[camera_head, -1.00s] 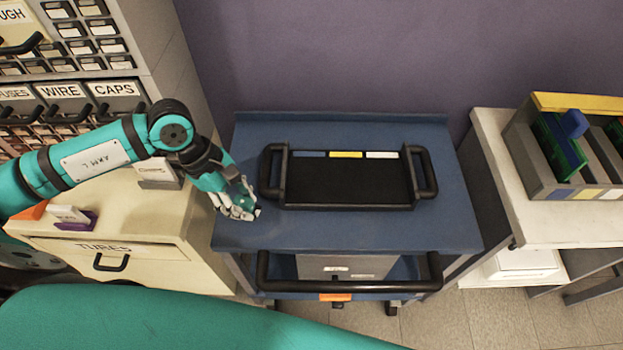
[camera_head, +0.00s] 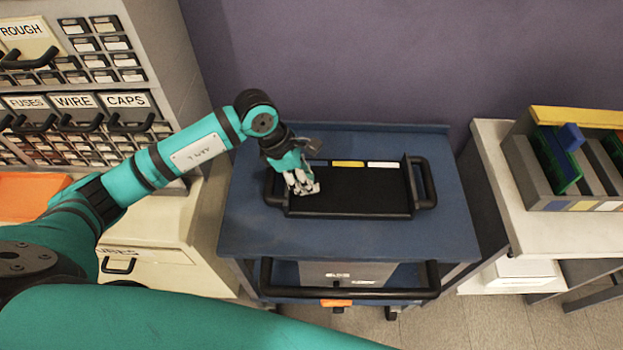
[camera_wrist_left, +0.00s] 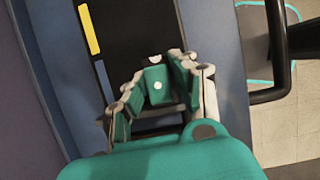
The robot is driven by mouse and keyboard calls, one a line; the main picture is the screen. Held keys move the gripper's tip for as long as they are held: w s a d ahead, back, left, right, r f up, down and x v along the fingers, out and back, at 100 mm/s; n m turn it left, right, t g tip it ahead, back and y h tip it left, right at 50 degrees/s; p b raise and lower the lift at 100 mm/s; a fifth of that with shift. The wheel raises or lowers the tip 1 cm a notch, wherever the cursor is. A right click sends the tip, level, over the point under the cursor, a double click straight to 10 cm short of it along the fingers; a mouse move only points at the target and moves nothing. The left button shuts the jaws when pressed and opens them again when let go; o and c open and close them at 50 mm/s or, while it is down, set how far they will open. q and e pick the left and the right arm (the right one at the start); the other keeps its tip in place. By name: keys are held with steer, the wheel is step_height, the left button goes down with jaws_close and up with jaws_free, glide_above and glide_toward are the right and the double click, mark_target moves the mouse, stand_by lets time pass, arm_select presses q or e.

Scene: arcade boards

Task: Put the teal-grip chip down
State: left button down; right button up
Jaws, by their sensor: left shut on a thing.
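My left gripper (camera_head: 303,187) is over the left part of the black tray (camera_head: 365,190) on the blue cart (camera_head: 450,225). In the left wrist view its fingers (camera_wrist_left: 158,85) are closed around a small teal piece with a white dot, the teal-grip chip (camera_wrist_left: 157,86). The chip's lower part is hidden, and I cannot tell whether it touches the tray floor. In the head view the fingers cover the chip. The tray's back edge has a yellow label (camera_head: 348,164) and a white label (camera_head: 382,165); a blue label (camera_wrist_left: 103,80) shows in the wrist view.
The tray has raised handles at both ends, the right one (camera_head: 428,183) in clear view. Its middle and right are empty. A labelled drawer cabinet (camera_head: 75,100) stands at the left. A white table (camera_head: 520,220) with a grey slotted rack (camera_head: 530,180) is at the right.

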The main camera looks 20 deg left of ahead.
arm_select(q)
steer(key=shift+w+d, duration=0.5)
steer(key=shift+w, duration=0.05)
step_height(320, 180, down, 3)
steer(key=shift+f+p, duration=0.15)
steer(key=shift+p, duration=0.55)
steer(key=shift+f, duration=0.2)
steer(key=shift+f, duration=0.1)
steer(key=c, duration=1)
jaws_free()
steer(key=shift+a+r, duration=0.1)
steer(key=shift+r, duration=0.15)
steer(key=b+v, duration=0.2)
steer(key=v, duration=0.9)
steer(key=shift+s+a+r+b, duration=0.1)
steer(key=shift+a+r+b, duration=0.05)
steer(key=shift+r+b, duration=0.2)
